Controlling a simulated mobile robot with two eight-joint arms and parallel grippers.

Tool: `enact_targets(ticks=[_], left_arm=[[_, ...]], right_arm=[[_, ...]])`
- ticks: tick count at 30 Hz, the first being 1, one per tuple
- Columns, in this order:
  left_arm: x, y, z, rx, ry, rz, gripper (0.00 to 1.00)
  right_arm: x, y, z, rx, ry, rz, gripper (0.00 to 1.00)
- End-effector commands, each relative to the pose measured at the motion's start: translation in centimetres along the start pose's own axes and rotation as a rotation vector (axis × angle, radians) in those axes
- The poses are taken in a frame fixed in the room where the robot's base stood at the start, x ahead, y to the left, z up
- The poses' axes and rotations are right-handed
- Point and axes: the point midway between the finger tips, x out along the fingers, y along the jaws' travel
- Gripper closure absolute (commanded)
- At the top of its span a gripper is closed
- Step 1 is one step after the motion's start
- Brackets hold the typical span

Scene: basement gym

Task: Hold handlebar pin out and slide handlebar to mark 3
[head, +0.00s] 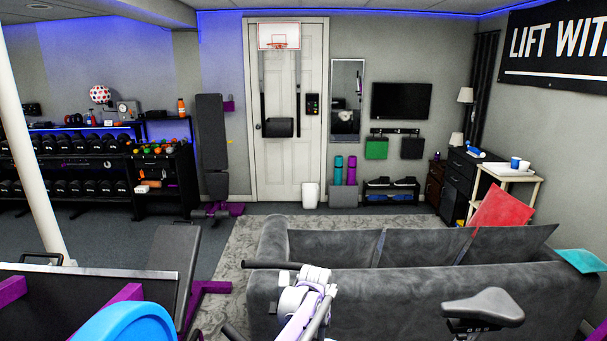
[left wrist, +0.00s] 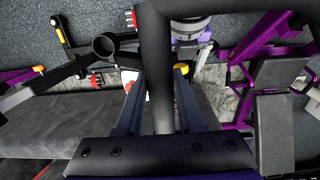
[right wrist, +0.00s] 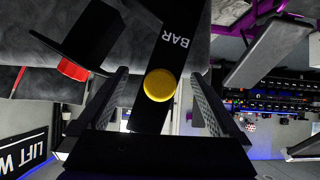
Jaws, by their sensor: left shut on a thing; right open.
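In the left wrist view, my left gripper (left wrist: 158,82) is shut on the black tube of the handlebar (left wrist: 154,45), which runs between its fingers. A dark handlebar end (head: 272,265) shows low in the middle of the head view. In the right wrist view, a round yellow knob, the handlebar pin (right wrist: 160,85), sits on a black post (right wrist: 176,40) lettered "BAR". My right gripper (right wrist: 160,78) is open, with one finger on each side of the knob. I cannot tell whether they touch it. The marks are not readable in any view.
The bike saddle (head: 483,308) is at the lower right of the head view. A red knob (right wrist: 72,68) shows on another black part in the right wrist view. A grey sofa (head: 410,270) stands close beyond the bike. A weight bench (head: 174,265) is at left.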

Motion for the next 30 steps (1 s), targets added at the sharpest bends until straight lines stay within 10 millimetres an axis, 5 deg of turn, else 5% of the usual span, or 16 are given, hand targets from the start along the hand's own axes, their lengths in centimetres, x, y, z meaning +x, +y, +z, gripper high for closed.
enact_targets(ticks=[12, 30], left_arm=[[-0.3, -0.1, -0.4, -0.002, 0.01, 0.0, 1.0], [-0.3, -0.1, -0.4, -0.002, 0.01, 0.0, 1.0]], right_arm=[[-0.3, -0.1, -0.3, -0.001, 0.002, -0.001, 0.0], [-6.3, -0.1, -0.3, -0.002, 0.002, -0.001, 0.0]])
